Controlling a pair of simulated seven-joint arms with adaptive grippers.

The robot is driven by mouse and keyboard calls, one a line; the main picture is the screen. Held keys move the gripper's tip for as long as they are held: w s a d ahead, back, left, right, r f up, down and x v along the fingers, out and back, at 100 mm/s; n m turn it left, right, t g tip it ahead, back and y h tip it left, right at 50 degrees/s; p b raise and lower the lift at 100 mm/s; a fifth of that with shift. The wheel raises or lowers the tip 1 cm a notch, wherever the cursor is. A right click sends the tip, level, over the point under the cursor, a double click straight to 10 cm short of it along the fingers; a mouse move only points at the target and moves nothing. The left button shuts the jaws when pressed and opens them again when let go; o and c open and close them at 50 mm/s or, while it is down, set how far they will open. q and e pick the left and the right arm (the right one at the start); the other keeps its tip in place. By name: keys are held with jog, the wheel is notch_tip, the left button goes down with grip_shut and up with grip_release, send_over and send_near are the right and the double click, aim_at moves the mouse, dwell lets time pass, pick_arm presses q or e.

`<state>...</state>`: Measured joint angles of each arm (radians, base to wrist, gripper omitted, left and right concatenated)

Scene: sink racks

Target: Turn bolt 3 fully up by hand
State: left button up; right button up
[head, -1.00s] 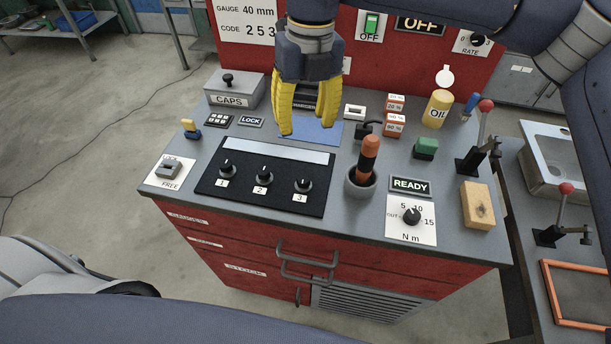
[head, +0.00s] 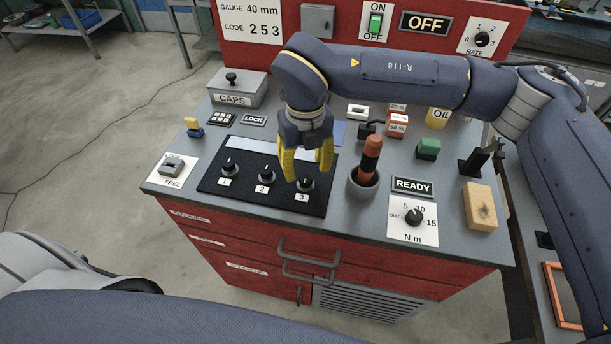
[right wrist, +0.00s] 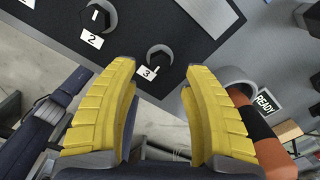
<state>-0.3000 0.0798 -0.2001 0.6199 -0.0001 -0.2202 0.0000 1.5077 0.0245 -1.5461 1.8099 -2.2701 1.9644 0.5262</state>
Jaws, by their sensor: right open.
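Bolt 3 (head: 305,184) is a black knob-like bolt on the black panel (head: 240,195), beside a white label "3". It also shows in the right wrist view (right wrist: 160,57), between and beyond the fingertips. My right gripper (head: 306,172) has yellow fingers spread open above bolt 3, and nothing is between them. In the head view the fingers are close around the bolt's sides; I cannot tell whether they touch it. Bolt 2 (head: 266,177) and bolt 1 (head: 229,169) stand to its left on the same panel. My left gripper is not in view.
A grey cup (head: 364,184) holding an orange-and-black handled tool (head: 370,155) stands just right of the gripper. A READY sign (head: 412,186), torque dial (head: 413,216) and wooden block (head: 480,206) lie farther right. The CAPS box (head: 238,90) is at back left.

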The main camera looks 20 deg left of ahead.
aim_at(305, 177)
jog(key=shift+f, duration=2.2)
grip_shut()
